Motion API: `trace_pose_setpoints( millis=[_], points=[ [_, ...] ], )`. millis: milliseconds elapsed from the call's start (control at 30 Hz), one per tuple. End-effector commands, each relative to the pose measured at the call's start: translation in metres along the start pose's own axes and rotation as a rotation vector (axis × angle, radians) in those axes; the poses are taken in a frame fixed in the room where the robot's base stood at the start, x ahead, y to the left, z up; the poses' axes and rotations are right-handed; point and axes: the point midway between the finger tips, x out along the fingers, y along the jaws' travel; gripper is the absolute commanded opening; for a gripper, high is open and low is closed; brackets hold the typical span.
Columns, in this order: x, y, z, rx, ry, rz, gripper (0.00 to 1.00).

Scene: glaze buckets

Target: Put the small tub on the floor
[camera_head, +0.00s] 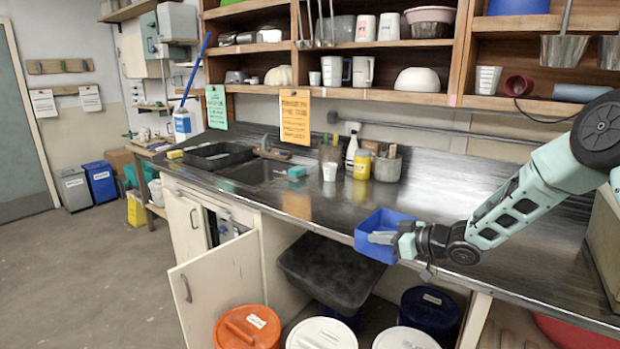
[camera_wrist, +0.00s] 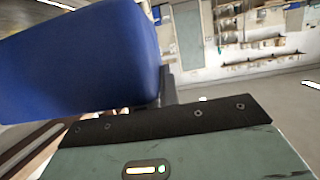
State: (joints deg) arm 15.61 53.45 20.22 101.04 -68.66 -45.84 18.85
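The small tub (camera_head: 372,247) is blue and open-topped. In the head view it appears at the front edge of the metal counter, tilted and overlapping that edge. My gripper (camera_head: 384,238) reaches it from the right, with a grey finger over its near wall, and appears shut on that wall. In the wrist view the tub (camera_wrist: 80,62) fills the upper left, close to the gripper body, and hides most of the fingers. The floor (camera_head: 95,275) shows bare at the left.
The counter (camera_head: 335,210) has a sink, a black tray (camera_head: 212,156), bottles and a mug. Below it, an open cabinet door (camera_head: 222,290) juts out. Lidded buckets, orange (camera_head: 247,328), white (camera_head: 321,334) and dark blue (camera_head: 430,308), stand beneath. A black basin (camera_head: 335,272) hangs under the counter.

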Motion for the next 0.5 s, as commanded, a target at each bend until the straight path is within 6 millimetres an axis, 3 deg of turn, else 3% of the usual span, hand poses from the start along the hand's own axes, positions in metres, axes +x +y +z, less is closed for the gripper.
trace_pose_setpoints(
  millis=[333,500],
  points=[
    [-0.016,-0.015,0.035,0.043,-0.004,0.127,0.00],
    [-0.038,-0.019,0.070,0.095,-0.008,0.284,0.00]
  ],
)
